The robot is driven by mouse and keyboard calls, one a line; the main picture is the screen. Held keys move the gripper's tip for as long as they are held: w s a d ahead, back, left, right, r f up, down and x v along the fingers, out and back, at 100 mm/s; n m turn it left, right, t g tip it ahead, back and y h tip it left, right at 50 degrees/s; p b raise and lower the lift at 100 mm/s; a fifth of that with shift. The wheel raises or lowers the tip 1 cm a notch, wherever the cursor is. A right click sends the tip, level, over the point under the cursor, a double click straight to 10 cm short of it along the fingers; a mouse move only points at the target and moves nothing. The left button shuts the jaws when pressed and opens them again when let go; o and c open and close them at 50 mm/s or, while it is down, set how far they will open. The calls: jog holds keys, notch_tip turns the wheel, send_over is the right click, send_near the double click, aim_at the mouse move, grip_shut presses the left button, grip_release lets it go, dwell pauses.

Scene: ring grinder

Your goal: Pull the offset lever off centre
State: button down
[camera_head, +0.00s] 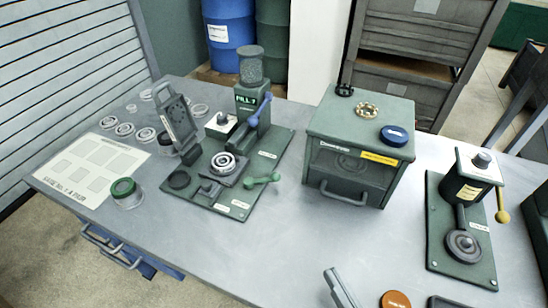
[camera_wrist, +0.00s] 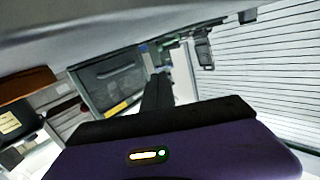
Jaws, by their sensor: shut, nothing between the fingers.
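A green-based machine (camera_head: 200,196) stands on the left half of the table in the head view. The small labels are unreadable, so I cannot tell which lever is the offset lever. My gripper (camera_wrist: 157,80) shows in the wrist view, with dark fingers together and empty. It points towards the table's contents from some way off and touches no lever that I can see.
A green cabinet (camera_head: 335,168) with a front handle stands mid-table. A second green machine (camera_head: 437,235) with a yellow-knobbed lever stands right. Several rings and a white sheet (camera_head: 95,165) lie left. An orange disc (camera_head: 395,299) lies at the front. Table between machine and cabinet is clear.

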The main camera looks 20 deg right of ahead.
jog(key=w+a+r+g+y+p, duration=0.1)
jog(key=w+a+r+g+p, duration=0.15)
jog(key=w, duration=1.45)
jog(key=w+a+r+g+p, duration=0.1)
jog(key=w+r+g+p, duration=0.25)
jog(key=w, duration=1.35)
jog(key=s+d+r+m+g+h+p, duration=0.1)
jog(key=s+d+r+g, duration=0.1)
jog(key=d+r+g, duration=0.2)
jog(key=g, duration=0.3)
jog(key=shift+d+r+h, duration=0.15)
jog(key=shift+d+h, duration=0.05)
jog(key=shift+h, duration=0.1)
